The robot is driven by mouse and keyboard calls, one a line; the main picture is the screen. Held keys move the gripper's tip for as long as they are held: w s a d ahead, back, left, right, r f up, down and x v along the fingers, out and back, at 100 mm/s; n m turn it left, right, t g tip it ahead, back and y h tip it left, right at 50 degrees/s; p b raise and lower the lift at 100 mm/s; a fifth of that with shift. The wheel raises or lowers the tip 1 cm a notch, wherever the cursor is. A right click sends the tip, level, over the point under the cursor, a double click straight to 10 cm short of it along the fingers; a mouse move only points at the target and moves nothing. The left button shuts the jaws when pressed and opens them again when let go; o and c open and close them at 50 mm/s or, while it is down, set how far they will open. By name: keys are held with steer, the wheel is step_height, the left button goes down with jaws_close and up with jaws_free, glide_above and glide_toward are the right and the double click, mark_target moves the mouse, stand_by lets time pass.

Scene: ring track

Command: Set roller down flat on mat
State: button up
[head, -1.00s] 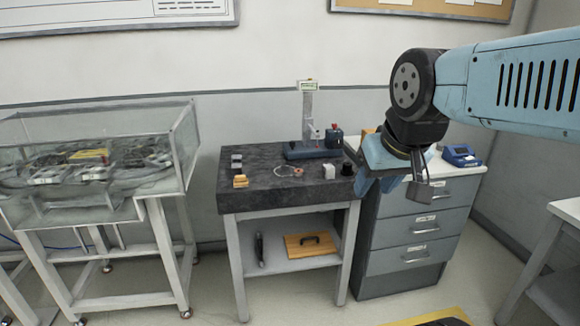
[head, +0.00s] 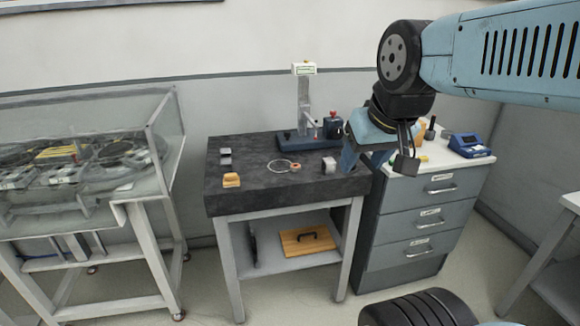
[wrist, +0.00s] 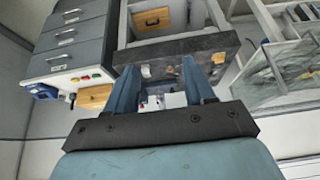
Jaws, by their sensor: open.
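My gripper (head: 364,166) hangs at the right of the dark stone-topped table in the head view, pointing down. In the wrist view its two blue fingers (wrist: 158,66) stand wide apart with nothing held between them. A small silver-grey round piece (head: 329,166) stands on the table top near its right end, left of my gripper; it may be the roller, but it is too small to be sure. I cannot pick out a mat with certainty in either view.
The dark table (head: 250,198) also bears a measuring stand (head: 304,105), a thin ring (head: 281,166) and an orange block (head: 231,180). A grey drawer cabinet (head: 412,232) stands to its right. A glass-covered track bench (head: 85,160) stands at left. Floor shows between them.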

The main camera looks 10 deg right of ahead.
mark_target(298, 168)
steer(key=o, duration=0.3)
steer(key=w+d+f+t, duration=0.1)
steer(key=w, duration=0.4)
steer(key=w+f, duration=0.1)
steer(key=w, duration=0.3)
steer(key=w+d+f+t, duration=0.1)
steer(key=w+f, duration=0.1)
steer(key=w, duration=0.3)
steer(key=shift+w+d+t+h, duration=0.3)
steer(key=shift+w, duration=0.05)
steer(key=shift+o, duration=0.2)
steer(key=w+d+f+n+t+y, duration=0.15)
steer(key=w+f+t, duration=0.35)
steer(key=w+f, duration=1.1)
steer(key=w+f+t+y, duration=0.2)
steer(key=w+f+t, duration=0.15)
steer(key=f, duration=0.45)
steer(key=shift+n+g+y, duration=0.25)
steer(key=shift+n+g, duration=0.2)
steer(key=x, duration=0.7)
steer(key=shift+w+a, duration=0.15)
steer(key=shift+a, duration=0.3)
steer(key=shift+r+x, duration=0.2)
steer(key=shift+x, duration=2.95)
